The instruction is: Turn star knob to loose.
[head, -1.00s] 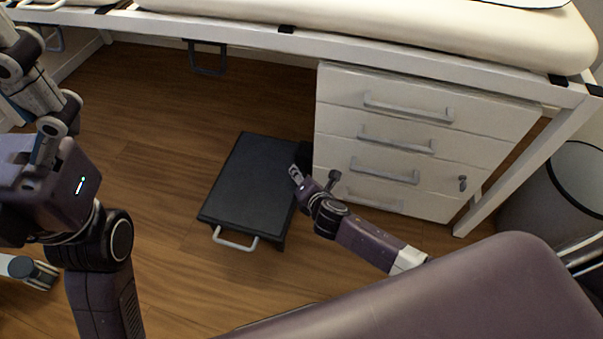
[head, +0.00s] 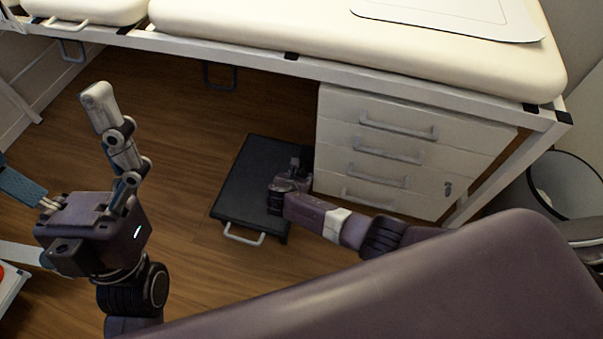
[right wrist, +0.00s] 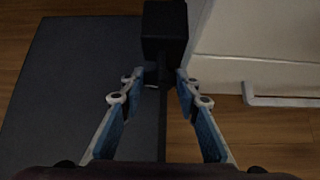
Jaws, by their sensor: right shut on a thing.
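My right gripper (head: 293,168) reaches down at the right edge of a flat black platform (head: 247,185). In the right wrist view its blue-padded fingers (right wrist: 160,77) close in on a small dark part, the star knob (right wrist: 157,75), just below a black block (right wrist: 165,28). The knob is dark and mostly hidden between the fingertips, so its lobes and setting cannot be read. In the head view the gripper covers it. My left gripper (head: 50,132) is at the left, its fingers spread wide and empty, far from the platform.
A white drawer cabinet (head: 375,140) with grey handles stands close to the right of the platform. A padded bed (head: 330,40) on a white frame spans above. A bin (head: 567,185) is at right. Wooden floor is free left of the platform.

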